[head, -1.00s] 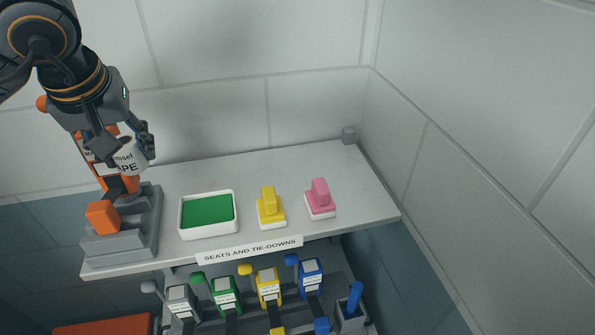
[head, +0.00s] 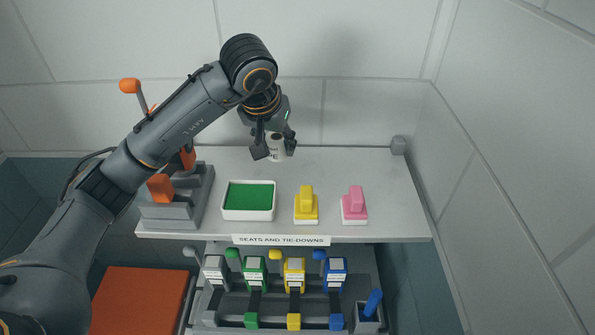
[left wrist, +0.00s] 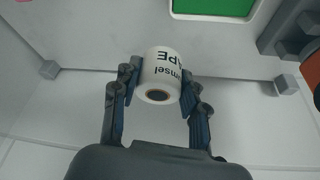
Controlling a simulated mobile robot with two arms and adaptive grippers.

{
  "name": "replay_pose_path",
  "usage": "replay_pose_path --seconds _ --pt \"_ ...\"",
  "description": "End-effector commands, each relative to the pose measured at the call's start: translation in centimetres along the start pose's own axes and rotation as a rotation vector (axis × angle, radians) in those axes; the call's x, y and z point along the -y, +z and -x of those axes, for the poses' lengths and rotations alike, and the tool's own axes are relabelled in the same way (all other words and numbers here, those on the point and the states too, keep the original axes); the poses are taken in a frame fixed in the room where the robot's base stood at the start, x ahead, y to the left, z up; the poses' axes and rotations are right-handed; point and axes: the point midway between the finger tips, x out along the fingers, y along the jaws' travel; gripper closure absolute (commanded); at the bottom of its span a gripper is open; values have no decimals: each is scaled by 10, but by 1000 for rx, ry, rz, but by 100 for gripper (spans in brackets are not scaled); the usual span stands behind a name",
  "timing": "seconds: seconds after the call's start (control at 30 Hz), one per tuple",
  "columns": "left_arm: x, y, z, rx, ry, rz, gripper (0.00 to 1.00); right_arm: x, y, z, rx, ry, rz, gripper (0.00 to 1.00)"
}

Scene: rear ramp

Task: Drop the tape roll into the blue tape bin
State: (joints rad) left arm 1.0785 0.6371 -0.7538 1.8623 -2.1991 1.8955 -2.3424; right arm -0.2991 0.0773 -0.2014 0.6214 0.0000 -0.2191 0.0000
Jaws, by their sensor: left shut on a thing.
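My left gripper (head: 275,150) is shut on a white tape roll (head: 276,155). It holds the roll above the back of the grey shelf, behind the green-bottomed tray. In the left wrist view the roll (left wrist: 161,68) sits between both fingers (left wrist: 163,92), with black lettering on its side and its dark core showing. I cannot make out a blue tape bin in either view. My right gripper is not in view.
The shelf (head: 335,175) bears a white tray with a green inside (head: 224,211), a yellow block (head: 306,209), a pink block (head: 355,210) and a grey stepped rack (head: 203,205). Below are several coloured buckles and a grey holder (head: 366,322) with a blue handle. A wall stands right.

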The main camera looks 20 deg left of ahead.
Motion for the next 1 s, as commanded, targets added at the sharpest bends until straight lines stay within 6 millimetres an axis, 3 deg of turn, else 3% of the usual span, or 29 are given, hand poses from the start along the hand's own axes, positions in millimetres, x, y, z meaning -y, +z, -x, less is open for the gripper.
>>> replay_pose_path --seconds 0.03,0.2,0.37,0.6,1.0 --pt "-9 4 -14 8 2 -1 83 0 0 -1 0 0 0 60" --pt "-28 8 -38 5 1 1 83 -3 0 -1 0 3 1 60" --pt "-35 9 -47 2 -1 1 83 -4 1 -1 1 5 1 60" --pt "-43 19 -74 6 0 2 83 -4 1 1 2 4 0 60" --pt "-42 22 -84 1 -2 1 83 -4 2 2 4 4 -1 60"
